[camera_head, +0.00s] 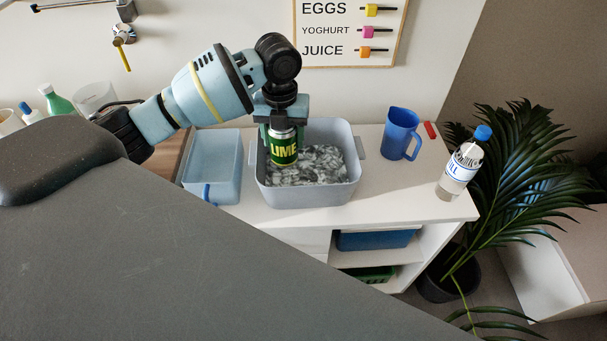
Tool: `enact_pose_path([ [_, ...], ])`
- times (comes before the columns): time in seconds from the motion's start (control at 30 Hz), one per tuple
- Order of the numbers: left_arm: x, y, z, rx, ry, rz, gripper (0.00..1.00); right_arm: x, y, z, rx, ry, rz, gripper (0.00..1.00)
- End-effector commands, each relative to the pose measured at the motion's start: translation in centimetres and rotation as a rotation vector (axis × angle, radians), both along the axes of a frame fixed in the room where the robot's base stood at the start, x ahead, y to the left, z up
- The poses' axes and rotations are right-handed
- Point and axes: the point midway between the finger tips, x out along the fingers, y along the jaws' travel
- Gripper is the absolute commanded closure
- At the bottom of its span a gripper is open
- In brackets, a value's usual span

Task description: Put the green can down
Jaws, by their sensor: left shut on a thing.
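The green can (284,149), labelled LIME with a silver top, is upright in my left gripper (282,124). The gripper points down from above and is shut on the can near its top. The can appears over the left part of a grey tub (310,195) filled with what looks like ice (322,168). Whether the can's base touches the ice or hangs above it, I cannot tell. My right gripper is not in view.
A light blue bin (213,163) stands left of the tub. A blue jug (400,133) and a bottle with a blue cap (462,165) stand to the right on the white counter (405,195). A plant (515,175) is beyond the counter's right end.

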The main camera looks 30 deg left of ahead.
Motion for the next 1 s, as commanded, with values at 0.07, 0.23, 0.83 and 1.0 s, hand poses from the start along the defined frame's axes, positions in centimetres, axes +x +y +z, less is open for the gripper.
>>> enact_pose_path([
  [0.07, 0.0, 0.0, -0.9, -0.001, 0.002, 0.001, 0.75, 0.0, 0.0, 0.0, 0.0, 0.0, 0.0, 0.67],
  [0.23, 0.0, 0.0, -3.6, 0.0, 0.002, 0.002, 0.75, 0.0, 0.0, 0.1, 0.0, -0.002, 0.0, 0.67],
  [0.83, 0.0, 0.0, -8.9, 0.0, 0.002, 0.003, 0.75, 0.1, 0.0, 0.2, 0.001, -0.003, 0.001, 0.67],
  [1.0, 0.0, 0.0, -9.8, 0.0, -0.003, 0.002, 0.75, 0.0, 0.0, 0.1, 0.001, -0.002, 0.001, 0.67],
])
